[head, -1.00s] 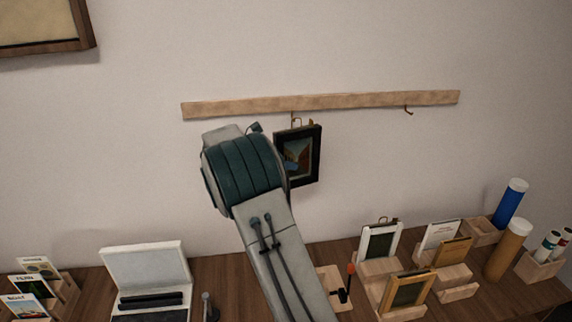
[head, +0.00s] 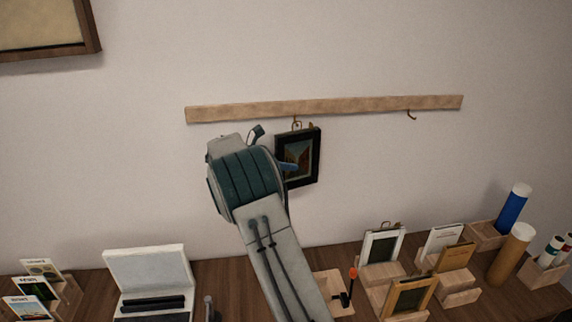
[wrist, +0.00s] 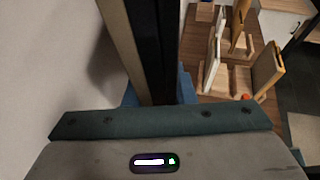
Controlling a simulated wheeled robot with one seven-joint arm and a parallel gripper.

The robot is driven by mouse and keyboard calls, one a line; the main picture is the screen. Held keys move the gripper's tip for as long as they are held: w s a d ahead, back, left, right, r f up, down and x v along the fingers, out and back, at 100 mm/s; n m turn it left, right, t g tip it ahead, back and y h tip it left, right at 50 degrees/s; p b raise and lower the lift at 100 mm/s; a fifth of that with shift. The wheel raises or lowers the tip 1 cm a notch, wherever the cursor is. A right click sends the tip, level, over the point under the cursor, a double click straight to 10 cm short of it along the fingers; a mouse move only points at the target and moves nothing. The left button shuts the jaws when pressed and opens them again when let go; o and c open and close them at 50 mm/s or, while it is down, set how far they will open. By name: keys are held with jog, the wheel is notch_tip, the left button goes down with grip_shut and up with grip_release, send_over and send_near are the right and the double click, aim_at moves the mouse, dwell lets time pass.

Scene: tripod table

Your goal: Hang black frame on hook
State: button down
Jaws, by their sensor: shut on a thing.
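The black frame (head: 311,160) with a small picture in it is up at the wall, just below the wooden rail (head: 350,104). A ring on its top edge is at a hook (head: 297,122) under the rail; I cannot tell whether the ring is around the hook. My gripper (head: 288,167) is shut on the black frame at its left side, mostly hidden behind my wrist. In the wrist view the frame (wrist: 150,45) shows edge-on between the blue fingers. A second hook (head: 411,115) on the right of the rail is empty.
Below, the wooden table (head: 236,280) holds a white-framed piece (head: 383,246) and a gold frame (head: 409,297) in wooden stands, an open white case (head: 148,270), card racks and tubes (head: 512,209). A large frame (head: 45,25) hangs at upper left. The wall between is clear.

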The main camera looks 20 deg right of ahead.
dwell(0.3)
jog(key=c, duration=1.1)
grip_release()
jog(key=shift+a, duration=0.15)
jog(key=w+b+v, duration=0.1)
jog(key=b+v, duration=0.2)
jog(key=v, duration=0.9)
jog(key=s+d+m+y+b, duration=0.25)
jog(key=s+m+y, duration=0.6)
jog(key=s, duration=1.15)
jog(key=s+a+f+m+t+y, duration=0.1)
jog(key=s+f+m, duration=0.2)
jog(key=s, duration=0.3)
jog(key=s+a+f+m+t+y, duration=0.1)
jog(key=s+a+f+m+y, duration=0.1)
jog(key=s, duration=0.5)
jog(key=s+a+f+m+y+b, duration=0.1)
jog(key=s+a+f+m+y, duration=0.1)
jog(key=s+f+m, duration=0.2)
jog(key=shift+s+f+m+t, duration=0.1)
jog(key=shift+s+m+t, duration=0.2)
jog(key=shift+s, duration=0.5)
jog(key=shift+s+f+m+t, duration=0.15)
jog(key=shift+s+m, duration=0.2)
jog(key=shift+s, duration=0.45)
